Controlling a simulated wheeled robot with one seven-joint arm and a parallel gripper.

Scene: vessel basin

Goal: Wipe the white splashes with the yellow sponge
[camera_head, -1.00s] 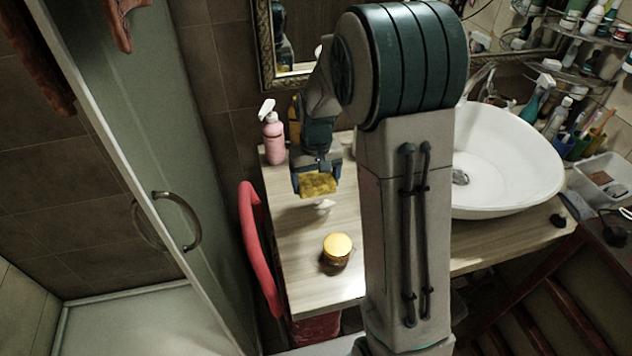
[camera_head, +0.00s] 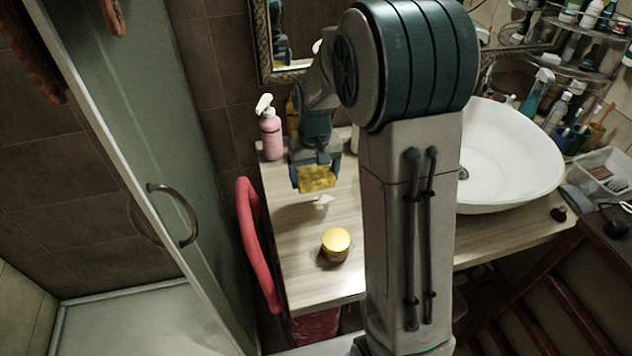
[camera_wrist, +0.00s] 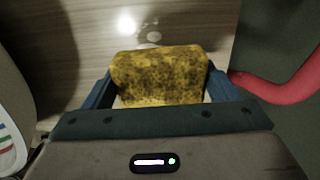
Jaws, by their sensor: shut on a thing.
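My gripper (camera_head: 316,182) is shut on the yellow sponge (camera_head: 317,178), which also shows between the fingers in the wrist view (camera_wrist: 160,74). The sponge is held above the wooden counter (camera_head: 300,262). White splashes (camera_head: 322,201) lie on the counter just in front of the sponge in the head view. In the wrist view, small white splashes (camera_wrist: 153,37) show just beyond the sponge's far edge. A bright spot further up there looks like glare or more splash; I cannot tell which. Part of the counter is hidden behind my arm.
A jar with a yellow lid (camera_head: 336,243) stands on the counter nearer the front. A pink spray bottle (camera_head: 271,134) stands at the back left. A red chair back (camera_head: 257,243) is along the left edge. A white basin (camera_head: 508,160) is on the right.

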